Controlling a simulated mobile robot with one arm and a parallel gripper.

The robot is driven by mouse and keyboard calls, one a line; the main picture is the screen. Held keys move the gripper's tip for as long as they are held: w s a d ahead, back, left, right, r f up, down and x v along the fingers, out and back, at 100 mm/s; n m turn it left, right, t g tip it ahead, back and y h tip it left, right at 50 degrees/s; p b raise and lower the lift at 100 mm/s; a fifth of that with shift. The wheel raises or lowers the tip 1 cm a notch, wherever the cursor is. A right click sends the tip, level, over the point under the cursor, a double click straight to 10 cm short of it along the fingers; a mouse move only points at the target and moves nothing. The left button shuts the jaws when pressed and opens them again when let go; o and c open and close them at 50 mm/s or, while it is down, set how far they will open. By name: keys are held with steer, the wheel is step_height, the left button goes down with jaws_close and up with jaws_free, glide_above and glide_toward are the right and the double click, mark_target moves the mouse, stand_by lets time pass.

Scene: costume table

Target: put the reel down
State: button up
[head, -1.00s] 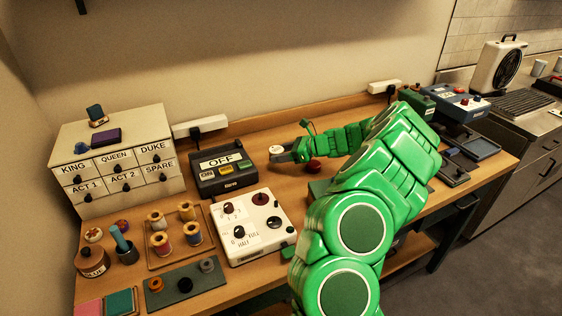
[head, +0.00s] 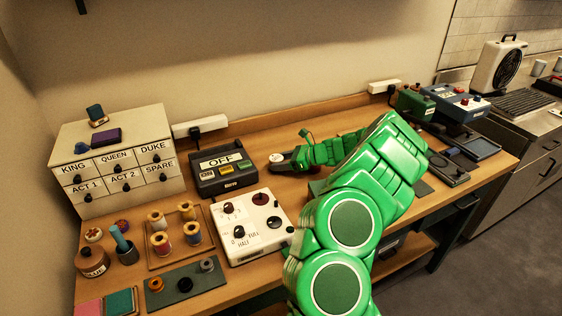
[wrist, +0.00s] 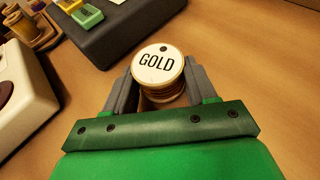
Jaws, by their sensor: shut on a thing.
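The reel (wrist: 158,62) has a white round top marked GOLD and gold-brown thread below. It is upright between the two grey fingers of my gripper (wrist: 150,88), which is shut on it. In the head view the reel (head: 275,158) shows as a small pale disc at the tip of my gripper (head: 280,162), right of the black OFF box. Bare wooden tabletop (wrist: 235,70) lies around it. I cannot tell whether the reel's base touches the wood.
The black OFF box (head: 222,172) stands left of the gripper, and a white dial box (head: 250,245) in front of it. A wooden tray (head: 160,262) with several reels is farther left. A labelled drawer cabinet (head: 115,150) stands at the back left.

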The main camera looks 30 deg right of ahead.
steer(key=shift+f, duration=0.25)
